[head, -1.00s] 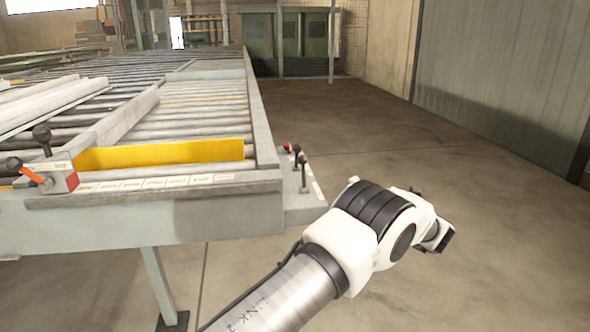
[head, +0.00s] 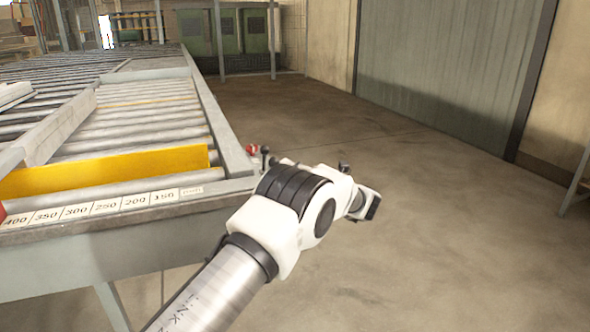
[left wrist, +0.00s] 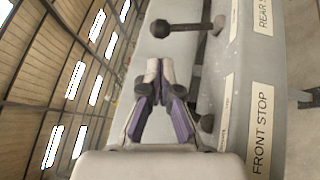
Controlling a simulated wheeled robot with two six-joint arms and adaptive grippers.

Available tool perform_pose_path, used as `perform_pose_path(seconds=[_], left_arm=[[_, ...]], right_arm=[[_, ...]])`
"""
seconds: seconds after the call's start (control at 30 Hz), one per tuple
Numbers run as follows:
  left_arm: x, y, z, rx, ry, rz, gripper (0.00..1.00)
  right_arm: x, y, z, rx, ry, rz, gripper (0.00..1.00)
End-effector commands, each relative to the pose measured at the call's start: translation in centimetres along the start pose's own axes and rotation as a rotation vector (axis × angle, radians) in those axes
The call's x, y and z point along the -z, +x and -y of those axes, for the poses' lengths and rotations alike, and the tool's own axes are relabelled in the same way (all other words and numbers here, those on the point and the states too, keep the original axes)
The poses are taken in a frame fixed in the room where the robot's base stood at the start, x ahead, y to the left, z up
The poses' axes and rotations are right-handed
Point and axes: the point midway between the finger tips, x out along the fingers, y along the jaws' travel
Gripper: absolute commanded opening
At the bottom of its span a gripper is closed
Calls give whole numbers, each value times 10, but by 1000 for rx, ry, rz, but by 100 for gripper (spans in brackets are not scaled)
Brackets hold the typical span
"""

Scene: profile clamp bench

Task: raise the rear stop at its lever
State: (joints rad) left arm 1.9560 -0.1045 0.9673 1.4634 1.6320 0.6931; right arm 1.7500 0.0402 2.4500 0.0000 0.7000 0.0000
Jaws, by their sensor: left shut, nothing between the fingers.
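The rear stop lever (left wrist: 185,27) is a dark rod with a round black knob, at the top of the left wrist view, level with the partly cut-off "REAR S" label (left wrist: 263,15). My left gripper (left wrist: 158,68) is shut and empty, its fingertips a little below that lever in the picture and apart from it. A second black knob (left wrist: 207,122) stands right of the fingers, near the "FRONT STOP" label (left wrist: 262,130). In the head view my left arm covers part of the bench corner, where a black knob (head: 265,150) shows; the fingers cannot be made out there.
The roller bench (head: 225,135) fills the left of the head view, with a yellow strip (head: 110,171) and a number scale (head: 106,208) along its near edge. Open concrete floor (head: 440,210) lies to the right. A metal frame (head: 578,180) stands at the far right edge.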

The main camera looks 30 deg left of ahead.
Motion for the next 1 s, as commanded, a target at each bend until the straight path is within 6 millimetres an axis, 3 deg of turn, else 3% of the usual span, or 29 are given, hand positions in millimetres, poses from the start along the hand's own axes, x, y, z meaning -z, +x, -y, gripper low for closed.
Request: perform_pose_path(seconds=[0.1,0.3,1.0], left_arm=[[1,25,-1,1,0,-4,0],[0,51,0,0,0,-1,0],[-2,58,-4,38,26,0,0]], right_arm=[[0,-3,0,0,0,0,0],[0,-4,0,0,0,0,0],[0,-10,0,0,0,0,0]])
